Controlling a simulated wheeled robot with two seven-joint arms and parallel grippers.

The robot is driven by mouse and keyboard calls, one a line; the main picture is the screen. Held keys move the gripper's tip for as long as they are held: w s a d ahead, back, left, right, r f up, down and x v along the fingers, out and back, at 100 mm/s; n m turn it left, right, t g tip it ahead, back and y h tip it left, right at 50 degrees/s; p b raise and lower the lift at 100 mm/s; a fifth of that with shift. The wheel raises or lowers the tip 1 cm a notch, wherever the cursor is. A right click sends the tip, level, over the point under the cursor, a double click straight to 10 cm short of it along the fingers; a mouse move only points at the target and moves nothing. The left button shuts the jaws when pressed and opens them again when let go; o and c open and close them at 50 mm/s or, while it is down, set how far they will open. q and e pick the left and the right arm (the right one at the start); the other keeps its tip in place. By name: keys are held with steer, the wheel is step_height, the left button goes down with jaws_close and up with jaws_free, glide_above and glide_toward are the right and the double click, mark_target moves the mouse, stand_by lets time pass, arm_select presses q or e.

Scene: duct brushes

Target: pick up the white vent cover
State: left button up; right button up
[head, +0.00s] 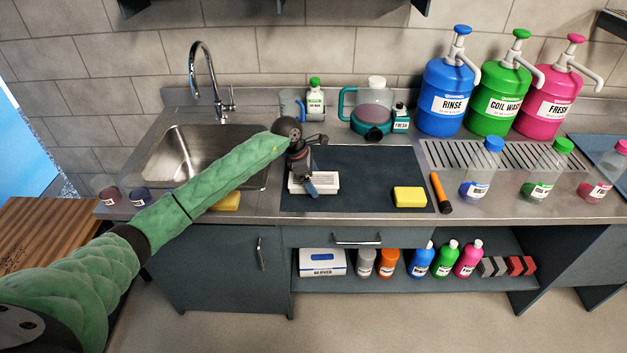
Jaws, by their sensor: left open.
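The white vent cover (326,182) lies on the dark mat (360,167) on the counter, near the mat's left side. It looks like a small white slatted rectangle. My left gripper (308,181) is open and is right at the cover, over its left part. The gripper hides some of the cover, and I cannot tell whether the fingers touch it. My left arm reaches in from the lower left across the counter. My right gripper does not show.
A yellow sponge (409,197) and an orange-black flashlight-like tool (440,192) lie to the right. A steel sink (197,152) is at left. A teal-handled jug (371,108) and small bottles stand behind the mat. Large pump jugs (447,97) stand back right.

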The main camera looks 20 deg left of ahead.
arm_select(q)
steer(key=shift+d+f, duration=0.15)
steer(key=shift+f, duration=0.1)
steer(key=c, duration=1.2)
steer(key=shift+r, duration=0.2)
steer(key=shift+c, duration=0.2)
